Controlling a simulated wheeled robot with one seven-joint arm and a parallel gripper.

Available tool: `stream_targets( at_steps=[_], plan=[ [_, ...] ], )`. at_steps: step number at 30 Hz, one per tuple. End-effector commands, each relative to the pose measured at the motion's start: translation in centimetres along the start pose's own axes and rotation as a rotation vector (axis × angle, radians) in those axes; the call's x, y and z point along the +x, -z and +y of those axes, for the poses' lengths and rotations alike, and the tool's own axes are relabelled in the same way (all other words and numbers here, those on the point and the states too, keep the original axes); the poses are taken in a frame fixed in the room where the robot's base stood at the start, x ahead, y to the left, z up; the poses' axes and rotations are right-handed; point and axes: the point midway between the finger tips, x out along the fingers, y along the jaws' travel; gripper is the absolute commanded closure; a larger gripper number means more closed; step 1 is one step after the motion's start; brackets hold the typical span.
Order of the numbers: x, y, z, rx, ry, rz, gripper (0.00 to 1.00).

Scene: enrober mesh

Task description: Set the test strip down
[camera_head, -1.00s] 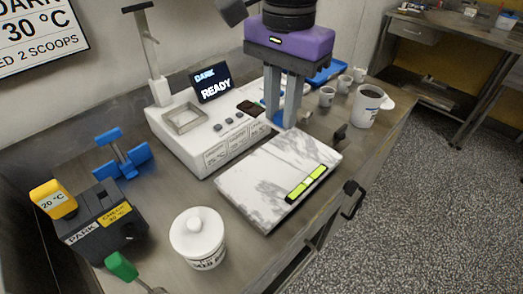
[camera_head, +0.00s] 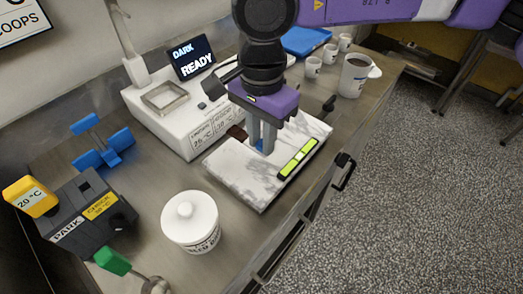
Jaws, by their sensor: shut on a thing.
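My gripper (camera_head: 262,148) points down over the back part of the white marbled slab (camera_head: 238,184). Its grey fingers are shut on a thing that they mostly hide. A dark brown end (camera_head: 237,132), probably of the test strip, sticks out to the left of the fingers, low over the slab's back left edge. A bit of blue shows between the fingertips. I cannot tell whether the strip touches the slab. A yellow-green bar in a black frame (camera_head: 298,158) lies along the slab's right edge.
The white machine (camera_head: 205,131), its screen (camera_head: 194,57) reading DARK READY, stands behind the slab. A lidded white jar (camera_head: 190,225) stands in front left. A black PARK box (camera_head: 82,215) and blue stand (camera_head: 103,147) are left. Cups and a mug (camera_head: 356,77) stand at the back right.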

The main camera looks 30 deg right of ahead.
Motion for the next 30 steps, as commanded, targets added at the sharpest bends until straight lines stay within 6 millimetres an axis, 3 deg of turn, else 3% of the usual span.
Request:
stream_targets(
  at_steps=[5, 12, 25, 26, 28, 30],
  plan=[
    [1.1, -0.1, 0.0, -0.001, -0.001, -0.001, 1.0],
    [4.3, -0.1, 0.0, -0.001, 0.0, -0.002, 1.0],
    [4.9, 0.0, 0.0, -0.001, 0.001, 0.0, 1.0],
    [4.8, 0.0, 0.0, -0.001, 0.001, 0.0, 0.73],
    [4.7, 0.0, 0.0, -0.001, 0.001, 0.0, 0.6],
    [4.7, 0.0, 0.0, -0.001, 0.001, 0.0, 0.57]
  ],
)
